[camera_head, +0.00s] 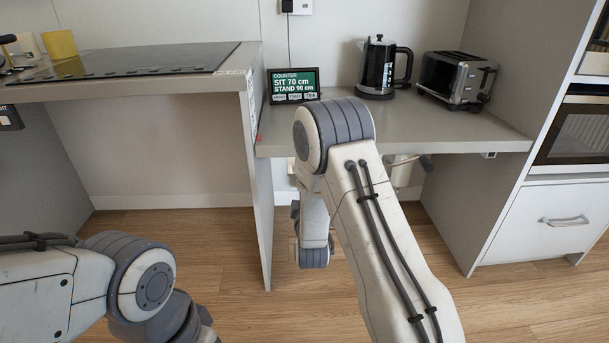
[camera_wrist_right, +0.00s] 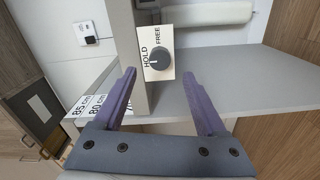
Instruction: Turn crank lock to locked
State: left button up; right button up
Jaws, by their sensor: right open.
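The crank lock is a dark round knob (camera_wrist_right: 159,60) on a pale plate with the words HOLD and FREE, seen in the right wrist view. A small light mark shows on the knob's HOLD side, but its exact setting is hard to read. My right gripper (camera_wrist_right: 159,75) is open and empty, with its two purple fingers apart on either side of the plate's near end. I cannot tell how far they are from the knob. In the head view my right arm hides that gripper and the lock. My left gripper is outside the view.
A grey counter (camera_head: 410,131) holds a display (camera_head: 293,86) reading SIT 70 cm and STAND 90 cm, a kettle (camera_head: 382,68) and a toaster (camera_head: 456,78). A crank handle (camera_head: 423,162) sticks out under its front edge. A higher hob counter (camera_head: 140,88) stands left.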

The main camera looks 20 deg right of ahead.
jog(key=shift+v, duration=2.35)
jog(key=s+a+m+g+y, duration=0.2)
jog(key=a+g+y, duration=0.3)
jog(key=a, duration=0.7)
jog(key=s+a+m+g+y, duration=0.1)
jog(key=s+a+g+y, duration=0.25)
jog(key=s+a, duration=0.45)
jog(key=s+d+r+m+g+h, duration=0.15)
jog(key=s+g, duration=0.25)
jog(key=s, duration=0.8)
jog(key=s+d+r+m+g+h, duration=0.1)
jog(key=s+r+g, duration=0.3)
jog(key=s, duration=0.9)
notch_tip(320, 180, up, 35)
jog(key=p, duration=3.6)
jog(key=shift+d+f+g, duration=0.25)
jog(key=shift+g, duration=0.2)
